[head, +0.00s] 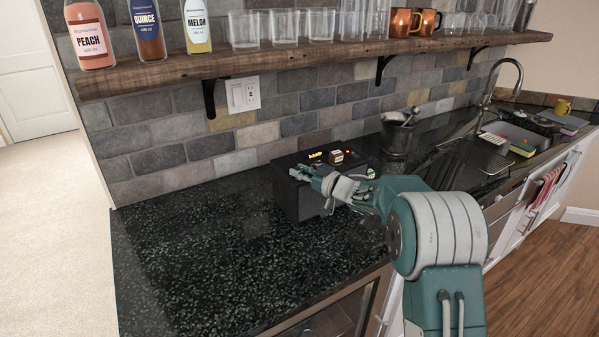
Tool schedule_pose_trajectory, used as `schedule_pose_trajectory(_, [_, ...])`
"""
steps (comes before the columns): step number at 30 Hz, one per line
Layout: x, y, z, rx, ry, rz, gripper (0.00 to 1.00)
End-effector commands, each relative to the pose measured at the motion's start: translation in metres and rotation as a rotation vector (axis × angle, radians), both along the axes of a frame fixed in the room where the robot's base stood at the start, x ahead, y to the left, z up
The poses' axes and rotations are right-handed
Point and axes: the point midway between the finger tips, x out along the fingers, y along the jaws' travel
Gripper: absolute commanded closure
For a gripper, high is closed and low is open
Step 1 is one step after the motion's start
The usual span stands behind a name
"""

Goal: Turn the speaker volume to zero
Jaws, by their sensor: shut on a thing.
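The speaker (289,201) is a dark box on the black speckled counter, close to the tiled wall. Small orange lit marks and a small brown block-like part show on its top towards the back. My gripper (300,173) reaches in from the right, with its fingertips at the speaker's top near the left front. It is shut on what appears to be the volume knob, which is mostly hidden by the fingers. The knob's setting cannot be read.
The counter (190,270) is clear to the left and front. A dark container (400,137) stands right of the speaker, with the sink beyond. A wooden shelf (300,56) with bottles, glasses and copper mugs hangs above. A wall outlet (243,94) is behind.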

Motion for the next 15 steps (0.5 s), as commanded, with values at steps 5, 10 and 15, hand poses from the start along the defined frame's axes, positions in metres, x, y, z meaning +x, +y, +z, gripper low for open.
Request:
schedule_pose_trajectory(5, [0.0009,-0.0012,0.0034,0.003,-0.006,-0.003,0.32])
schedule_pose_trajectory(10, [0.0007,-0.0005,0.0018,0.001,-0.003,-0.002,0.32])
schedule_pose_trajectory(15, [0.0000,-0.0012,0.0010,0.001,-0.002,-0.002,0.32])
